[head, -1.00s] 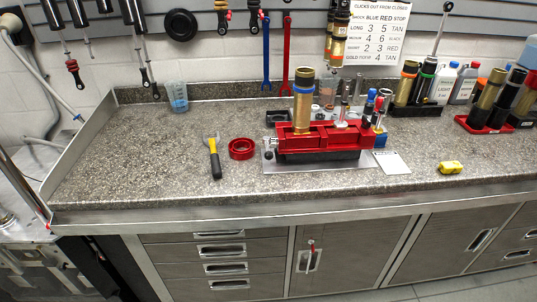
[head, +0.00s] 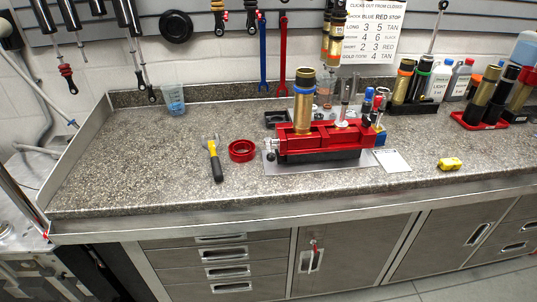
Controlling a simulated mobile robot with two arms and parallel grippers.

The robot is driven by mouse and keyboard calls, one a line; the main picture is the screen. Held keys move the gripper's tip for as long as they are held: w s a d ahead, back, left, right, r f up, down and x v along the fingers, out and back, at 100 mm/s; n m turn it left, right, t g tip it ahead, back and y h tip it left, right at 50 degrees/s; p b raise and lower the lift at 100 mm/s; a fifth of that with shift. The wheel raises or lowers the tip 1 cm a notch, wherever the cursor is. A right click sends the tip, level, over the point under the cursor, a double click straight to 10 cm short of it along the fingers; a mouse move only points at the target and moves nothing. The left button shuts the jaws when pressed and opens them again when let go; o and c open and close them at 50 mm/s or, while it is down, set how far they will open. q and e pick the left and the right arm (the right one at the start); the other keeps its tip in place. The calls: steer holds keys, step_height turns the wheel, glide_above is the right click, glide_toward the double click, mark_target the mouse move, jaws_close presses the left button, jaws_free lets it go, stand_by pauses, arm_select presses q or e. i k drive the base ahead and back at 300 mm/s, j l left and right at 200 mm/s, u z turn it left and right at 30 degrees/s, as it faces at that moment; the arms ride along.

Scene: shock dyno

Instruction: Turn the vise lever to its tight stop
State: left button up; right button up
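The red vise (head: 325,141) stands on a grey plate (head: 272,168) on the speckled worktop. Neither of my grippers shows in the head view.
Left of the vise lie a red ring (head: 242,151) and a yellow-and-black wrench (head: 214,160). A white card (head: 392,161) and a yellow object (head: 450,164) lie to its right. Shocks (head: 403,80) and bottles (head: 462,81) stand at the back right. The left worktop is mostly clear.

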mark_target(271, 157)
steer(key=i+j+z, duration=0.1)
steer(key=j+z, duration=0.15)
steer(key=j, duration=0.6)
steer(key=j+z, duration=0.3)
steer(key=j, duration=0.6)
steer(key=i, duration=0.05)
